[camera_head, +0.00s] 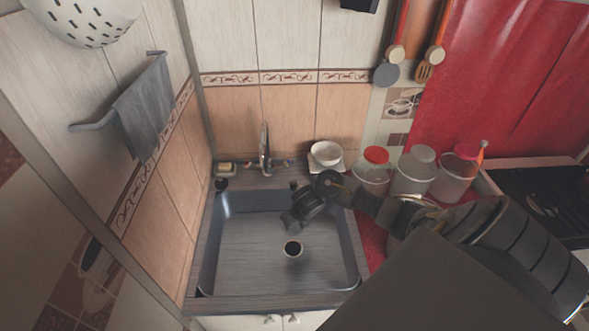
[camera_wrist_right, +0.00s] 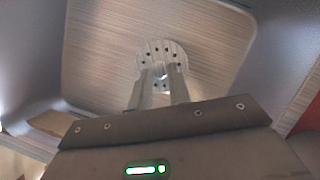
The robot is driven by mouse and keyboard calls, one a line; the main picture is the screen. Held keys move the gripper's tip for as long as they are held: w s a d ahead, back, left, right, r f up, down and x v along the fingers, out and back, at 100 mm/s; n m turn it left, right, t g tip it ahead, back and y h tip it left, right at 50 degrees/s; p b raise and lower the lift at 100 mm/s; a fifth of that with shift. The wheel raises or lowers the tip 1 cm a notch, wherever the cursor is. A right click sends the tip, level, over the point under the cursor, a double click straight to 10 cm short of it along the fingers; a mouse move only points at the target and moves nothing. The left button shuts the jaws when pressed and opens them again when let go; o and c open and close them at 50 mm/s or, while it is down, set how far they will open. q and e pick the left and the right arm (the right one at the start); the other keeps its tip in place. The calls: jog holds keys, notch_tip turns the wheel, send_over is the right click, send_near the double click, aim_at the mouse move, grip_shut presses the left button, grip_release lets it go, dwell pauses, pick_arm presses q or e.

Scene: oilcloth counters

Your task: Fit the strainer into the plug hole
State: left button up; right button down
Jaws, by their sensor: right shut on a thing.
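The strainer (camera_wrist_right: 154,48) is a pale round disc with small dark holes, seen in the right wrist view between and beyond my fingertips. My right gripper (camera_wrist_right: 162,78) is shut on it. In the head view my right arm reaches in from the right, and my right gripper (camera_head: 291,222) is over the sink (camera_head: 240,235), above and behind the plug hole as pictured. The strainer cannot be made out there. My left gripper is out of view.
A tap (camera_head: 264,150) stands behind the sink, with a white bowl (camera_head: 326,153) to its right. Several lidded jars, one a red-lidded jar (camera_head: 372,172), stand behind my right arm. A grey towel (camera_head: 145,110) hangs on the left wall. The sink's left half is clear.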

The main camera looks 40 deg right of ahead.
aim_at(296, 231)
notch_tip(296, 231, down, 12)
jog(key=b, duration=1)
jog(key=shift+f+b, duration=0.1)
jog(key=shift+b, duration=0.25)
jog(key=shift+f+b, duration=0.3)
jog(key=shift+s+f+b, duration=0.1)
jog(key=shift+f+b, duration=0.75)
jog(key=shift+b, duration=0.05)
dwell(1.4)
dwell(0.4)
jog(key=c, duration=1.2)
grip_release()
jog(key=shift+c, duration=0.2)
jog(key=shift+r, duration=0.2)
jog(key=shift+r+p, duration=3.65)
jog(key=shift+r, duration=0.2)
